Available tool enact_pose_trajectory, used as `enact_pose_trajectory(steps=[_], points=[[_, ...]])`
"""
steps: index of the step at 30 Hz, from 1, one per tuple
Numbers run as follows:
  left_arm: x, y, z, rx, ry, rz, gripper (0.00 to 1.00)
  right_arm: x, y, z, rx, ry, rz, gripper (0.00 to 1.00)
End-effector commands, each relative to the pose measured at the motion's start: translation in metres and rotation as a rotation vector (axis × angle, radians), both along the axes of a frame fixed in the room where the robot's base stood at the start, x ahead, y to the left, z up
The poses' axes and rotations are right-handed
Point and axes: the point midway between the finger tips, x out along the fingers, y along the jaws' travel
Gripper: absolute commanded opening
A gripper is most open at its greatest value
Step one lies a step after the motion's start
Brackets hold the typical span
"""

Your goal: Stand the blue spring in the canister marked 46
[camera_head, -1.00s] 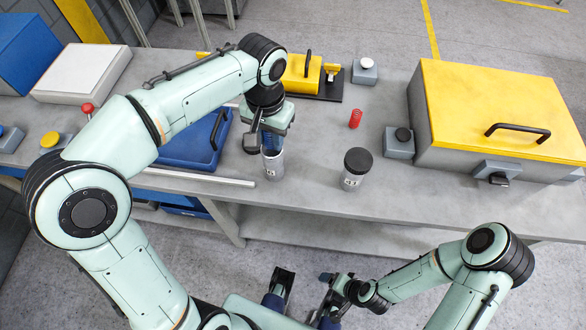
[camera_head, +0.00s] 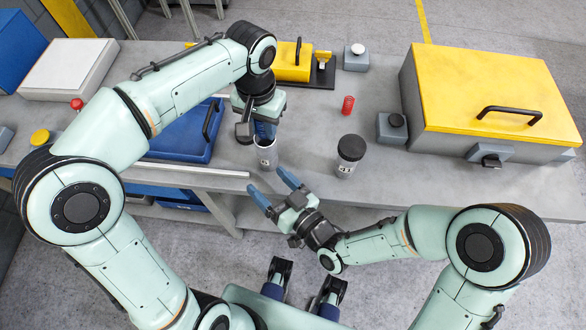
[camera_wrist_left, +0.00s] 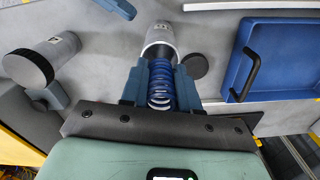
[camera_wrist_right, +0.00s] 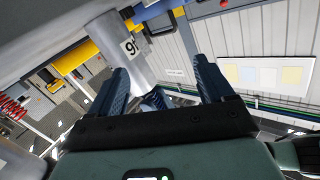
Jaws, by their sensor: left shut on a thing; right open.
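My left gripper (camera_head: 264,128) is shut on the blue spring (camera_wrist_left: 160,90) and holds it upright above an open grey canister (camera_head: 265,156). In the left wrist view the spring's far end overlaps the canister's mouth (camera_wrist_left: 160,50); I cannot tell how far inside it is. The canister's label (camera_wrist_right: 130,47) shows upside down in the right wrist view and seems to read 46. My right gripper (camera_head: 275,187) is open and empty, just in front of the canister at the table's front edge.
A second canister with a black lid (camera_head: 351,147) stands to the right, its label seemingly 41. A loose black lid (camera_wrist_left: 195,66) lies beside the open canister. A red spring (camera_head: 348,105) stands behind.

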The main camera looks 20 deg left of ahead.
Motion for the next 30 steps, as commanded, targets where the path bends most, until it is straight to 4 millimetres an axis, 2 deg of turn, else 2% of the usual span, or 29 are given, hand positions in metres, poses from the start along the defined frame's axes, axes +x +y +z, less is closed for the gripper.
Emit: enact_pose_trajectory(steps=[1,5,10,14,24,30], points=[[0.0,0.0,0.0,0.0,0.0,0.0,0.01,0.012,-0.011,0.009,-0.017,-0.075,-0.017,0.81],[0.0,0.0,0.0,0.0,0.0,0.0,0.01,0.029,-0.031,0.024,-0.053,-0.208,-0.04,0.81],[0.0,0.0,0.0,0.0,0.0,0.0,0.01,0.038,-0.034,0.029,-0.071,-0.261,-0.047,0.81],[0.0,0.0,0.0,0.0,0.0,0.0,0.01,0.046,-0.02,0.029,-0.069,-0.263,-0.047,0.81],[0.0,0.0,0.0,0.0,0.0,0.0,0.01,0.08,0.035,0.029,-0.069,-0.26,-0.048,0.81],[0.0,0.0,0.0,0.0,0.0,0.0,0.01,0.093,0.056,0.028,-0.07,-0.258,-0.048,0.81]])
